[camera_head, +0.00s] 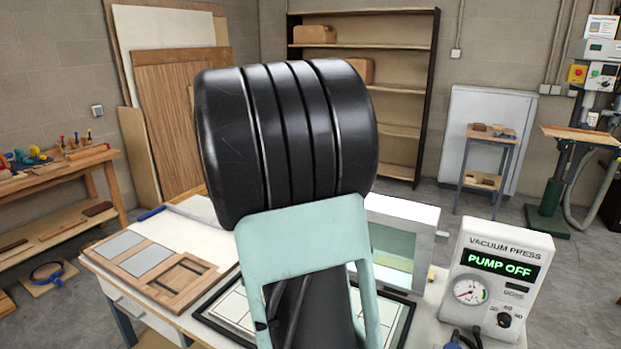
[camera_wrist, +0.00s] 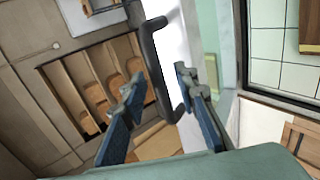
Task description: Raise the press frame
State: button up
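The press frame (camera_head: 425,250) is a pale frame around a translucent greenish sheet. In the head view it stands up at a steep angle behind the press bed (camera_head: 402,325), partly hidden by my arm. In the wrist view, the frame's white edge (camera_wrist: 187,50) and its black bar handle (camera_wrist: 152,60) show. My gripper (camera_wrist: 160,80) is open. The handle lies between the two fingertips in the picture, with visible gaps; I cannot tell its depth relative to them. My gripper is hidden in the head view. The gridded bed (camera_wrist: 268,75) has a dark rim.
A vacuum press control box (camera_head: 500,270) reading "PUMP OFF" stands right of the press. Wooden panels (camera_head: 165,280) lie left of the press on the table. A wooden piece (camera_wrist: 309,35) is on the bed.

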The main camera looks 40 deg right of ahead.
jog(key=v, duration=1)
jog(key=shift+a, duration=0.15)
jog(key=shift+s+r, duration=0.15)
